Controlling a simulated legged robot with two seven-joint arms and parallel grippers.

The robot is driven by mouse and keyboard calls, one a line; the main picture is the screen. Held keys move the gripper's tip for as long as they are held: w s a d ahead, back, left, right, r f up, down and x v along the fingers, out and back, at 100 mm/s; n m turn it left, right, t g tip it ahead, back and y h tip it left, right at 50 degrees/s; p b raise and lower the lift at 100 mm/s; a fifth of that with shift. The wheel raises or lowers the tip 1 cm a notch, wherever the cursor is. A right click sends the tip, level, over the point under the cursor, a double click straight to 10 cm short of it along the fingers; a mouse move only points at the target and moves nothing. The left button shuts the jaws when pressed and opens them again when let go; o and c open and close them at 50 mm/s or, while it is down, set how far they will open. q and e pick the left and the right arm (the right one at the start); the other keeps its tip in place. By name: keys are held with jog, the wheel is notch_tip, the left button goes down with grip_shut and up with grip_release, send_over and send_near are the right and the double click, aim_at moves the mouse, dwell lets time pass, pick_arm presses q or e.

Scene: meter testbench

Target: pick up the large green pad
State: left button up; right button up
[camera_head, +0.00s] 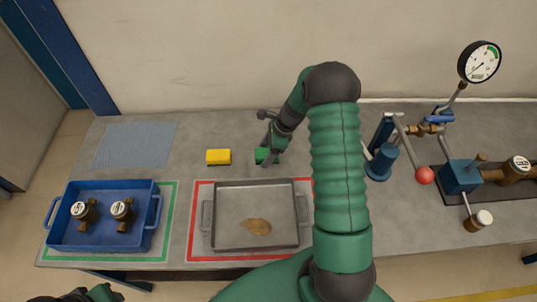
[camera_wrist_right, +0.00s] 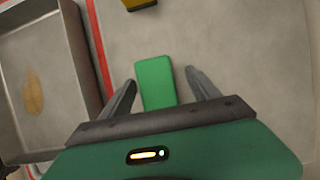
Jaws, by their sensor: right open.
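The large green pad (camera_wrist_right: 156,82) lies on the grey table, upright in the right wrist view, with its near end between my right fingers. My right gripper (camera_wrist_right: 162,82) is open, with one finger on each side of the pad and a gap visible on both sides. In the head view the pad (camera_head: 262,156) shows partly beside my right gripper (camera_head: 270,152), behind the grey tray. My left gripper (camera_head: 100,292) is only partly in view at the bottom left edge, and its jaws cannot be made out.
A yellow sponge (camera_head: 218,157) lies left of the pad. A grey tray (camera_head: 211,245) with a brown stain sits in a red outline. A blue crate (camera_head: 62,238) holds two meters. A ribbed blue mat (camera_head: 135,145) lies back left. A pump with a red-knobbed lever (camera_head: 424,175) stands right.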

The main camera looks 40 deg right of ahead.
aim_at(264, 152)
jog(key=shift+w+a+f, duration=0.1)
jog(key=shift+f, duration=0.3)
jog(key=shift+a+r, duration=0.15)
jog(key=shift+a, duration=0.5)
jog(key=c, duration=0.4)
jog(key=shift+d, duration=0.1)
jog(key=c, duration=0.5)
jog(key=shift+d, duration=0.3)
jog(key=c, duration=0.5)
notch_tip(264, 152, up, 10)
jog(key=shift+a+r, duration=0.1)
jog(key=shift+c, duration=0.2)
